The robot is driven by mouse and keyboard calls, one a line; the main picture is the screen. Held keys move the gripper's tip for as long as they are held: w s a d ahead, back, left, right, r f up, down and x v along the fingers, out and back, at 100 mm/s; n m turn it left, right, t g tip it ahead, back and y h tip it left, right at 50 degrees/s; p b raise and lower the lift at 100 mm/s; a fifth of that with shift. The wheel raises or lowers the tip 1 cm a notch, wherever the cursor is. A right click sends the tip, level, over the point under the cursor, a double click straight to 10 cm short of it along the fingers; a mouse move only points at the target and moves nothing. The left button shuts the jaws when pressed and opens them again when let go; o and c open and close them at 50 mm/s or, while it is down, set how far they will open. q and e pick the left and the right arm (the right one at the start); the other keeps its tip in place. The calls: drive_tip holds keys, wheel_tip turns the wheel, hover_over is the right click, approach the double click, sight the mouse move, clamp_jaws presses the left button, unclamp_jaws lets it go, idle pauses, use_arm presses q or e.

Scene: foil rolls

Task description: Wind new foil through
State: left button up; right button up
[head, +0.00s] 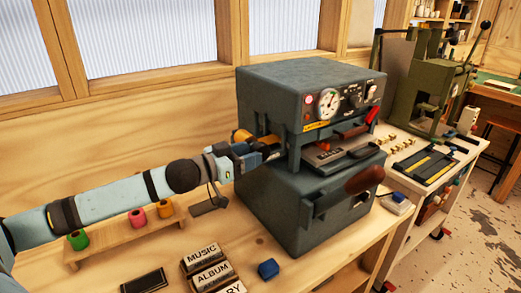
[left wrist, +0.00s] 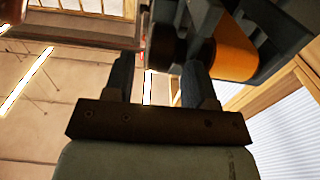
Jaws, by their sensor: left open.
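A dark grey foil press (head: 265,100) with a dial and knobs stands on the wooden bench. An orange-gold foil roll (head: 241,136) sits at its left side. In the left wrist view the same roll (left wrist: 235,48) shows large at upper right, beside a dark spool end. My left gripper (head: 262,154) is at the press's left side, close to the roll; its two fingers (left wrist: 158,85) are apart with nothing seen between them. Whether a finger touches the roll I cannot tell. Green (head: 77,239), pink (head: 137,217) and orange (head: 165,208) foil rolls stand on a wooden rack. My right gripper is not in view.
Stamped blocks (head: 212,274) reading MUSIC and ALBUM, a blue block (head: 268,269) and a dark pad (head: 143,281) lie on the front of the bench. A green press (head: 425,85) stands behind at right. A brown-handled lever (head: 365,180) juts from the grey press's front.

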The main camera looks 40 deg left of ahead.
use_arm(q)
drive_tip(key=shift+x, duration=2)
drive_tip(key=shift+p, duration=0.35)
drive_tip(key=c, duration=0.9)
